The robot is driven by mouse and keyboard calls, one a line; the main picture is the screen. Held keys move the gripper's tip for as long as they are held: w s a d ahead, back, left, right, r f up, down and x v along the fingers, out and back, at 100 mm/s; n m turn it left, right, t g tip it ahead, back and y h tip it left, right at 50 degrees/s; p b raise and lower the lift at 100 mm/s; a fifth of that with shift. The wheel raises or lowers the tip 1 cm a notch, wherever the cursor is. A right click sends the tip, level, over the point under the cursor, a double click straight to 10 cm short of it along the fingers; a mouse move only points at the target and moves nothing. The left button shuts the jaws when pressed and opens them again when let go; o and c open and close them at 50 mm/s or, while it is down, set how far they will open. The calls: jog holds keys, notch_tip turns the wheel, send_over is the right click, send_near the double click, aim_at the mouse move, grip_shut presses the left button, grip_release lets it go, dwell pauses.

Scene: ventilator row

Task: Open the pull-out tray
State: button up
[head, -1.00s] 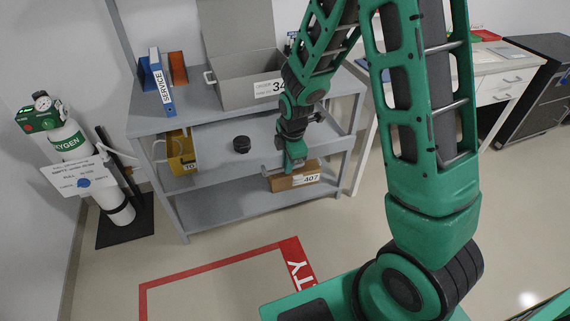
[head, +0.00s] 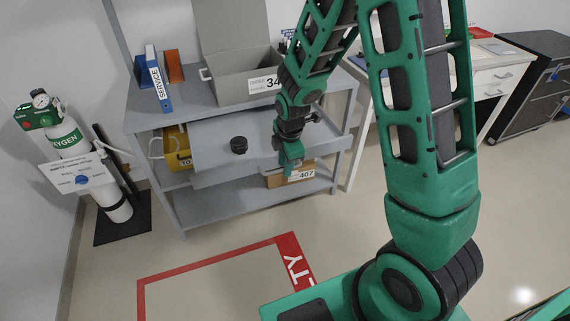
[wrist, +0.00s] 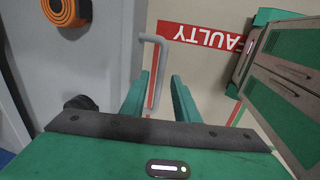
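The pull-out tray (head: 205,154) is a grey shallow tray at the middle level of the grey shelf unit. It stands partly out over the lower shelf, with a round black object (head: 239,145) on it. My gripper (head: 291,168) is at the tray's front, pointing down. In the wrist view a grey bar handle (wrist: 160,62) passes between the two green fingers of my gripper (wrist: 159,78). The fingers look apart, with a gap on both sides of the bar. In the head view the handle is mostly hidden by my gripper.
A box marked 407 (head: 303,174) lies on the lower shelf, and a yellow bin (head: 178,147) is left of the tray. An open grey box (head: 235,80) and binders (head: 160,80) stand on top. An oxygen cylinder (head: 75,145) stands at left. The floor in front is clear.

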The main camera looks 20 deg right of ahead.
notch_tip(320, 180, up, 10)
jog(key=s, duration=0.2)
jog(key=shift+r, duration=0.25)
dwell(0.5)
jog(key=s+d+r+m+g, duration=0.1)
jog(key=s+d+r+m, duration=0.3)
jog(key=s+d+m, duration=0.45)
jog(key=s+d+r+m+g, duration=0.1)
jog(key=s+d+r+m, duration=0.3)
jog(key=s+d+m, duration=0.5)
jog(key=s+r+m, duration=0.1)
jog(key=s+m, duration=0.6)
jog(key=s, duration=0.4)
jog(key=shift+a+r, duration=0.25)
jog(key=shift+r, duration=0.05)
